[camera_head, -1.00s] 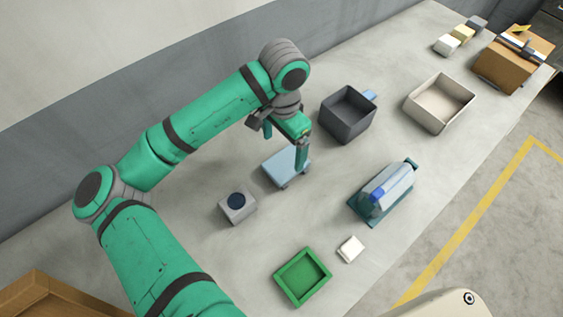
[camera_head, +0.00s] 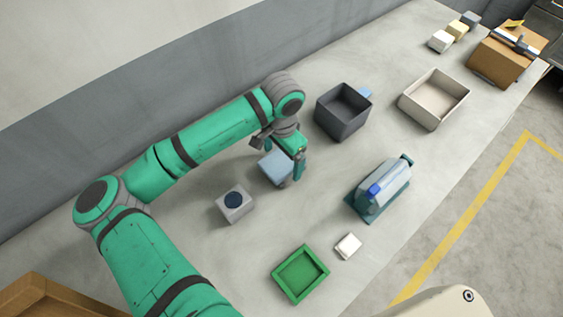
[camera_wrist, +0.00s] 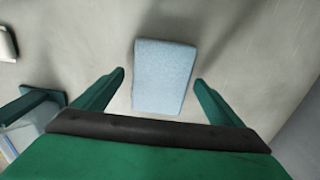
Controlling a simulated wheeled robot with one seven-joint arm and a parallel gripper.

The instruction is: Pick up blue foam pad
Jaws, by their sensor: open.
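The blue foam pad (camera_wrist: 164,75) lies flat on the table in the wrist view, between and slightly beyond the two green fingers of my gripper (camera_wrist: 160,83). There is a gap on both sides, and neither finger touches it. In the head view, the pad (camera_head: 274,169) is light blue and partly hidden by my gripper (camera_head: 284,160), which is open around and low over it.
A grey box with a dark round top (camera_head: 222,207) stands left of the pad. A green tray (camera_head: 300,273) and white block (camera_head: 348,245) are nearer.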

